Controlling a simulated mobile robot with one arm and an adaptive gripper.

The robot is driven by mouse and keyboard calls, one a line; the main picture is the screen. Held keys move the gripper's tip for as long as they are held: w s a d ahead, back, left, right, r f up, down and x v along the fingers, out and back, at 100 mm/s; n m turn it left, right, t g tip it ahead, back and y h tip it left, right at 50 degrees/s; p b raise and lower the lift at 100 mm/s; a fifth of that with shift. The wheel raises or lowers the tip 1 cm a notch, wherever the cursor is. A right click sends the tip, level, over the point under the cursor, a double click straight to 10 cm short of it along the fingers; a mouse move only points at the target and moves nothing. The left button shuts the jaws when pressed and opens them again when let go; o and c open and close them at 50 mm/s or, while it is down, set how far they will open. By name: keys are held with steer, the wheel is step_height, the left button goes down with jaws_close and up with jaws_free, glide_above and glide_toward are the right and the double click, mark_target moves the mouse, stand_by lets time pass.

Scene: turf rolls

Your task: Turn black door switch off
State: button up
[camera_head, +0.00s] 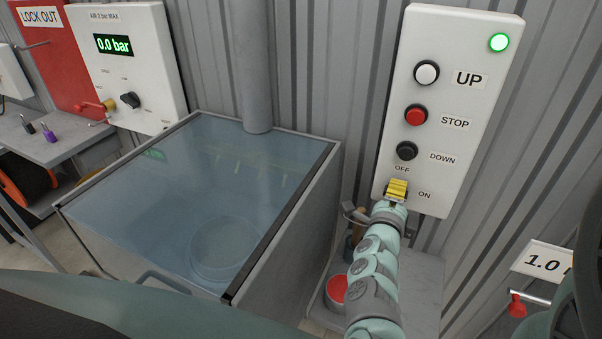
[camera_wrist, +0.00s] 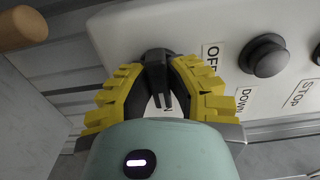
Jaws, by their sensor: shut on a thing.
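The white door control box (camera_head: 450,105) hangs on the corrugated wall, with UP, STOP and DOWN buttons and OFF and ON labels low down. A green lamp (camera_head: 499,42) glows at its top right. My gripper (camera_head: 396,187) is at the bottom of the box, by the OFF and ON labels. In the wrist view its yellow fingers are shut on the black switch knob (camera_wrist: 157,75). The OFF label (camera_wrist: 211,60) is just right of the knob there. The ON label is mostly hidden behind the fingers. In the head view the knob is hidden by my gripper.
The black DOWN button (camera_head: 407,150) is just above my gripper. A clear-lidded tank (camera_head: 200,190) stands left of my arm. A red container (camera_head: 337,289) is beside my arm, low down. A gauge panel reading 0.0 bar (camera_head: 130,70) is at the left.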

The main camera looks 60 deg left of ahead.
steer(key=shift+f+b, duration=0.15)
steer(key=shift+b, duration=0.15)
jaws_close()
steer(key=shift+n, duration=0.4)
steer(key=shift+f+n+b, duration=0.1)
steer(key=shift+n+b, duration=0.85)
steer(key=shift+n, duration=0.05)
steer(key=n, duration=0.2)
steer(key=n+p, duration=0.1)
steer(key=n, duration=0.2)
steer(key=shift+r+n, duration=0.2)
steer(key=shift+n, duration=0.1)
steer(key=n+p, duration=0.1)
steer(key=n, duration=0.3)
steer(key=shift+n, duration=0.3)
steer(key=n, duration=0.4)
steer(key=shift+n, duration=0.4)
steer(key=shift+f+n, duration=0.1)
steer(key=shift+n, duration=0.2)
